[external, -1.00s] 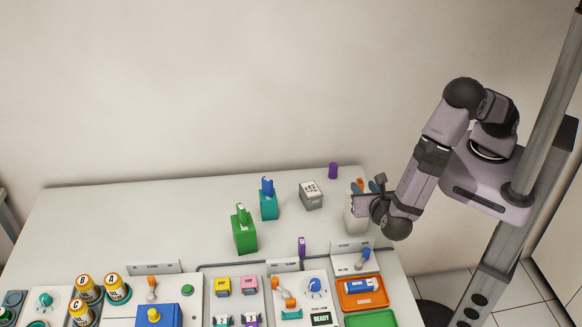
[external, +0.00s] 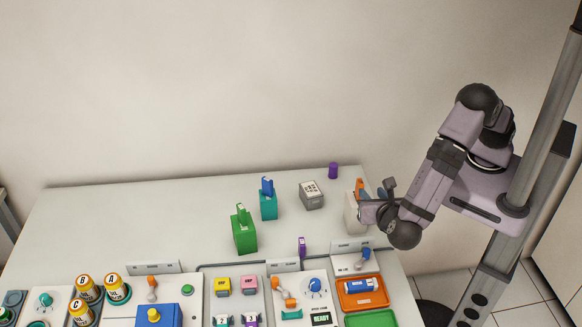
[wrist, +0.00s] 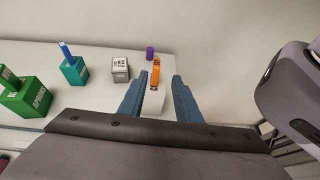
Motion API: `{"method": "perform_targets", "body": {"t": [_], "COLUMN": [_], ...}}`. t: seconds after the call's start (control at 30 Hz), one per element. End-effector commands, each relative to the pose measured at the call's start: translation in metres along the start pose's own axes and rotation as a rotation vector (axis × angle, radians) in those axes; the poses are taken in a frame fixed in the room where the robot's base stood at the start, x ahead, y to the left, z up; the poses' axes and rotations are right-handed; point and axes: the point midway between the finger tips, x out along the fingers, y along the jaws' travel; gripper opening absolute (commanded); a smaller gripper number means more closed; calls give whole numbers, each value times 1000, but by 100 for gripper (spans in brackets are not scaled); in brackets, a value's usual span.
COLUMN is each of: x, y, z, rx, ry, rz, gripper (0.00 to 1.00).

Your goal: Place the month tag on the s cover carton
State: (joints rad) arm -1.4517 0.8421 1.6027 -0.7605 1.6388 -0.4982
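Which piece is the month tag and which is the s cover carton I cannot tell, as the print is too small. An orange tag (wrist: 155,72) stands upright at a white carton (wrist: 153,104) at the table's right end; the white carton also shows in the external view (external: 351,212), partly behind my gripper. My gripper (wrist: 158,78) is open. Its blue fingers are on either side of the orange tag in the wrist view; contact cannot be told. A teal carton (external: 268,207) carries a blue tag (external: 267,186), and a green carton (external: 243,236) carries a green tag (external: 241,214).
A grey box with a marked top (external: 311,196) and a purple cylinder (external: 333,170) stand near the white carton. A small purple upright piece (external: 301,246) is nearer the front. Trays, including an orange one (external: 362,292), and stations fill the front. The table's back left is clear.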

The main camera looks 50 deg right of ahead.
Motion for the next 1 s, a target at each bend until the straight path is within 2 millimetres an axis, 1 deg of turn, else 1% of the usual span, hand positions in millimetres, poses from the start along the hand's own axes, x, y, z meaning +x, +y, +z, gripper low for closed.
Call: {"method": "perform_targets", "body": {"t": [0.17, 0.27, 0.37, 0.4, 0.5, 0.6, 0.67, 0.8, 0.9, 1.0], "x": [46, 76, 106, 118, 144, 164, 173, 189, 197, 204], "y": [-10, -23, -42, -52, -78, -105, -119, -148, -164, -175], "z": [20, 32, 43, 48, 57, 63, 66, 72, 75, 77], "rx": [121, 226, 368, 438, 642, 867, 1012, 1358, 1583, 1766], "ry": [113, 195, 286, 325, 418, 492, 528, 580, 590, 585], "rz": [-158, -276, -413, -475, -636, -789, -877, -1057, -1153, -1221], "gripper": [31, 31, 31, 31, 31, 31, 31, 31, 31, 31]}}
